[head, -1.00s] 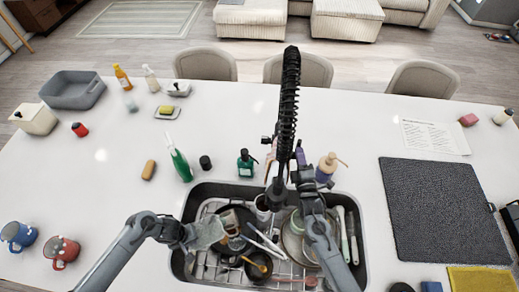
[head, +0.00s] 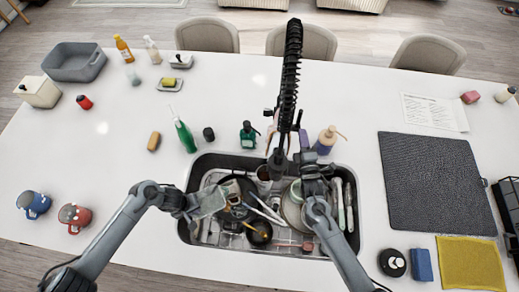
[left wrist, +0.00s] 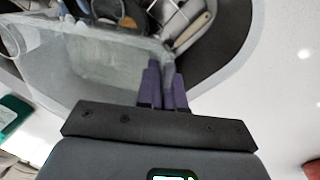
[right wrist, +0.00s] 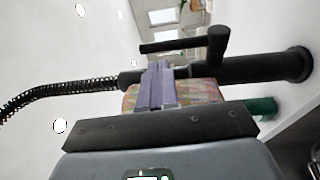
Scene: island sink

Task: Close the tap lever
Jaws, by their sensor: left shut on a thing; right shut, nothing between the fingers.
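The black tap (head: 291,75) with a coiled spring neck stands behind the sink. In the right wrist view its body (right wrist: 250,68) runs sideways, and the tap lever (right wrist: 217,45) is a black stub with a thin bar off its side. My right gripper (head: 303,143) is at the tap's right side in the head view. Its purple fingers (right wrist: 156,88) are shut and empty, near the tap body and lever bar; contact is unclear. My left gripper (left wrist: 163,88) is shut on a greyish translucent container (left wrist: 85,75), held over the sink's left side (head: 210,202).
The sink (head: 196,172) is full of dishes, pans and utensils. A green soap bottle (head: 248,135), a purple-and-tan pump bottle (head: 326,139) and a tall green bottle (head: 185,133) stand behind it. A dark drying mat (head: 430,185) lies right.

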